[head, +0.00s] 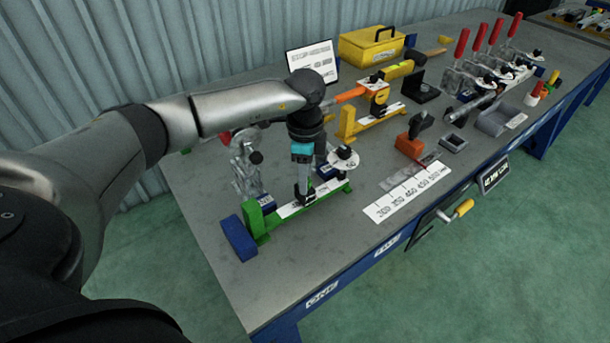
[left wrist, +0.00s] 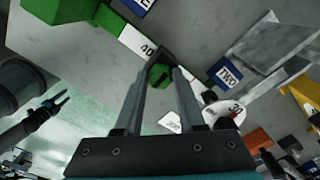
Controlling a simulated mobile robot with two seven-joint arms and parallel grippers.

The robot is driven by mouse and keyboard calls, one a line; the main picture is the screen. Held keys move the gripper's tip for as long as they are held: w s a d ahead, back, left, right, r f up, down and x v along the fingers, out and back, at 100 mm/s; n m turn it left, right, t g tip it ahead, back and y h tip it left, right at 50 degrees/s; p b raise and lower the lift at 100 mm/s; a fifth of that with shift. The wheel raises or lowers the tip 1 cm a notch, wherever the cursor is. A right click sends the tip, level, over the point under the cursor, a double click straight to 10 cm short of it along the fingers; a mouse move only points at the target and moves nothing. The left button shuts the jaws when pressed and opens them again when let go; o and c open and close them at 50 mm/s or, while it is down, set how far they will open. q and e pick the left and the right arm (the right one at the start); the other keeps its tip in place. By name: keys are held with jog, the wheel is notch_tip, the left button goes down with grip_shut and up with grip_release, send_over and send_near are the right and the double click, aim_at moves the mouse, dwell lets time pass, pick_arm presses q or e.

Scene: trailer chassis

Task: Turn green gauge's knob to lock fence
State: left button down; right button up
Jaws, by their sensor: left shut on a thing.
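The green gauge (head: 262,225) lies on the grey bench, with a green end block and a white scale strip along its bar. It also shows in the left wrist view (left wrist: 97,14). My left gripper (head: 304,197) points down onto the gauge's bar. In the left wrist view my left gripper (left wrist: 160,68) is shut on a small green knob (left wrist: 159,76) over the scale strip. The fingers hide the knob in the head view. My right gripper (left wrist: 55,103) shows small at the left of the left wrist view, away from the gauge; its opening is unclear.
A blue block (head: 239,238) lies beside the gauge's end. A round white dial piece (head: 344,162) and a clear clamp (head: 246,165) stand close by. A yellow gauge (head: 368,120) is behind.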

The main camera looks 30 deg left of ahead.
pick_arm(q)
jog(key=m+p, duration=0.1)
jog(key=m, duration=0.3)
jog(key=shift+r, duration=0.1)
jog(key=m+p, duration=0.1)
jog(key=m, duration=0.3)
jog(key=shift+m, duration=0.4)
jog(key=m, duration=0.4)
jog(key=shift+p, duration=0.3)
jog(key=shift+m, duration=2.5)
jog(key=c, duration=0.5)
grip_release()
